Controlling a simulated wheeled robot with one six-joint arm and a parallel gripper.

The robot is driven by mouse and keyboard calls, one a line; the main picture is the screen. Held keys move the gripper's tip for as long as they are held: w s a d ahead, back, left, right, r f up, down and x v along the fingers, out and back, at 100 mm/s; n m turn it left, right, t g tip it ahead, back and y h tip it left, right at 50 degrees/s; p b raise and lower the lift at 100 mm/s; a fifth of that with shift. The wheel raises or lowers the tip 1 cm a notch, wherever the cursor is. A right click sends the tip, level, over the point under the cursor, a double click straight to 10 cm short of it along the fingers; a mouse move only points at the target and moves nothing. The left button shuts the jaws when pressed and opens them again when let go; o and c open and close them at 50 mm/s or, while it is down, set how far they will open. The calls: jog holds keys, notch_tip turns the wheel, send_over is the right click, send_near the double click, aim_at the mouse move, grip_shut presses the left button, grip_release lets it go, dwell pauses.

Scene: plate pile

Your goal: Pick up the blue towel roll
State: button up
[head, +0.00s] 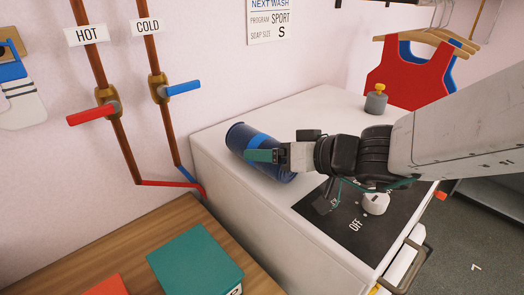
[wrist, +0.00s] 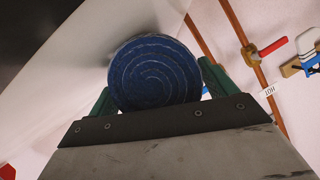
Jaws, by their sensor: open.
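The blue towel roll (head: 240,133) lies on its side on top of the white machine (head: 300,107) in the head view. A lighter blue band runs around its middle. My gripper (head: 262,156) is at the roll, with one green finger showing across its near part. In the wrist view, the roll's spiral end (wrist: 155,73) faces the camera and sits between the two green fingers of my open gripper (wrist: 155,90). I cannot tell whether the fingers touch the roll. My gripper hides part of the roll in the head view.
A black panel with a white OFF knob (head: 375,203) is on the machine's top near my arm. A grey weight with a yellow knob (head: 376,100) stands at the back. A wooden bench (head: 160,230) holds a green box (head: 195,262). Pipes with red and blue valve handles line the wall.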

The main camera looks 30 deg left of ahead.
jog(key=c, duration=1.2)
jog(key=shift+o, duration=0.2)
jog(key=shift+r, duration=0.15)
